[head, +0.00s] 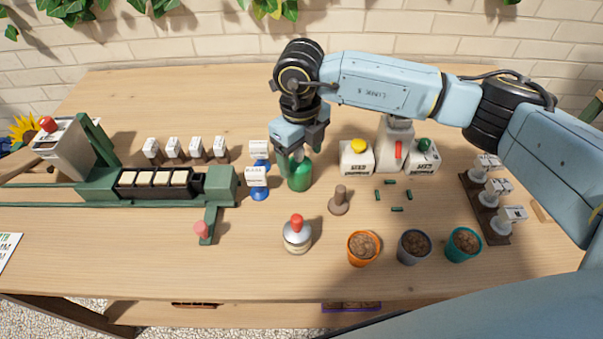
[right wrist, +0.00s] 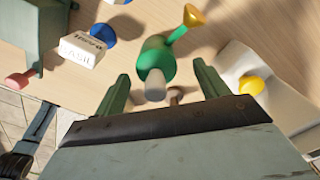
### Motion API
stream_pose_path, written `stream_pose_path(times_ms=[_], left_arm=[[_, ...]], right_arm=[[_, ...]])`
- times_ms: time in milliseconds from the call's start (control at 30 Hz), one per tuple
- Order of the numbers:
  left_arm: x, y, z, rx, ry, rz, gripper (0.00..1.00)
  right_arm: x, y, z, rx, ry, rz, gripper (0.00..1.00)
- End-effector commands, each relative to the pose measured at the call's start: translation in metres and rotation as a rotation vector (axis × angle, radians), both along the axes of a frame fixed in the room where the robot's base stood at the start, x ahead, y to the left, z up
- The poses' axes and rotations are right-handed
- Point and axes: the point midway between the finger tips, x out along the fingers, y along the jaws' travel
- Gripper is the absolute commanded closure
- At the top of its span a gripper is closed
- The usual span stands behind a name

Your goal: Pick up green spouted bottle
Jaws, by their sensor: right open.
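The green spouted bottle (head: 299,175) stands upright on the table near the middle in the head view, its top partly hidden by my right gripper. In the right wrist view the bottle (right wrist: 157,62) shows from above, with a grey cap and a green spout ending in a yellow tip. My right gripper (head: 300,158) is over the bottle and points down. Its two green fingers (right wrist: 160,85) are apart, with the bottle's cap showing between and just beyond them. I cannot tell whether either finger touches it. My left gripper is not in view.
Blue-based labelled stands (head: 259,183) are close left of the bottle. A white box with a yellow button (head: 357,157) is to its right. A brown stamp-like tool (head: 340,200), a red-topped round device (head: 297,234) and an orange pot (head: 363,247) stand nearer the front.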

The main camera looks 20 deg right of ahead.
Motion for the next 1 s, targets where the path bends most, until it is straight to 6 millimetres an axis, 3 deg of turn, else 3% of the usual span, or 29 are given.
stream_pose_path(times_ms=[33,233,767,1000], left_arm=[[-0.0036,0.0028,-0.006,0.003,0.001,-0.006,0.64],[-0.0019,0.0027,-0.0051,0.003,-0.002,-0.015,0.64],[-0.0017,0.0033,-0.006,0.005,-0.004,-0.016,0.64],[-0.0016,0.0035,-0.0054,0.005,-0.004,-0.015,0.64]], right_arm=[[0.0001,0.0,-0.007,0.0,0.0,0.0,0.27],[0.0003,0.0001,-0.0063,0.0,-0.001,0.0,0.29],[0.0005,0.0001,-0.0074,0.001,-0.002,0.0,0.97],[0.0005,0.0,-0.0067,0.001,-0.002,0.0,0.97]])
